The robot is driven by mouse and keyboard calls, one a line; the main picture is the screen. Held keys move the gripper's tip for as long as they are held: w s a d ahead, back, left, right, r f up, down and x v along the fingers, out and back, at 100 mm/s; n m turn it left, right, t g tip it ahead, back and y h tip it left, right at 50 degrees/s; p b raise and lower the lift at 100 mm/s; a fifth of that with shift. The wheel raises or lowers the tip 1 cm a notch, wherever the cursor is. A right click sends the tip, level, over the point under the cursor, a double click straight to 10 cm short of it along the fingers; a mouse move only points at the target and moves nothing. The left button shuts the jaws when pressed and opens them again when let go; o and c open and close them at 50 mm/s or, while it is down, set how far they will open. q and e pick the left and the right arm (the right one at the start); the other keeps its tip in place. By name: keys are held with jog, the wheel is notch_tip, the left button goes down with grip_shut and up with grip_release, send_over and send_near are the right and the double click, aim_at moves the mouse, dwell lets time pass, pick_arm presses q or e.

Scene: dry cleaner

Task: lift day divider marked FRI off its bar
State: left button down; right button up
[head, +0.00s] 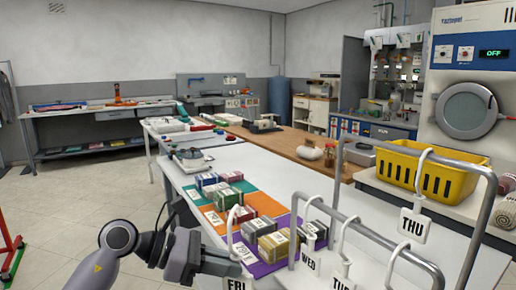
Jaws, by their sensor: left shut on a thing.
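The day divider marked FRI (237,284) is a white tag with a curved hook, at the bottom left of centre in the head view. Its lower edge is cut off by the frame. My left gripper (238,267) is shut on it, just above the lettering. The hook stands upright above the fingers, and no bar shows through it. The divider is left of the grey front bar (372,231), apart from it in the picture. Dividers marked WED (309,260) and TUE (341,283) hang on that bar. The THU divider (414,226) hangs on the taller bar behind. My right gripper is not in view.
Several small boxes (263,229) stand on coloured mats on the white table, behind and right of my left gripper. A yellow basket (425,176) stands at the right behind the taller bar (462,165). The floor at left (80,200) is clear.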

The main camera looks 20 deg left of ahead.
pick_arm(q)
jog(key=w+d+r+m+g+h+p, duration=0.1)
jog(key=w+r+p, duration=0.3)
jog(key=w+r, duration=0.4)
jog(key=w+r+m+g+p, duration=0.15)
jog(key=w+r+p, duration=0.35)
jog(key=r, duration=0.6)
jog(key=s+a+b, duration=0.2)
jog(key=s+b, duration=0.1)
jog(key=s, duration=1.1)
jog(key=s+a+b, duration=0.3)
jog(key=s, duration=1.1)
jog(key=shift+a+f, duration=0.2)
jog(key=shift+a, duration=0.05)
